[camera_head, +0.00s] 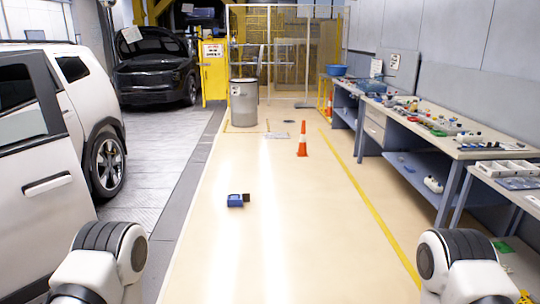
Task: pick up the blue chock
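The blue chock (235,201) lies on the pale floor ahead of me, a little left of the picture's middle. It is small, with a dark part at its right side. Nothing touches it. Of my arms, only white and dark links show at the lower left and lower right corners, well apart from the chock. Neither gripper is in view.
A white car (40,150) stands at the left. An orange cone (302,139) and a grey drum (244,103) stand farther back. Cluttered workbenches (462,153) line the right wall. The floor between me and the chock is clear.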

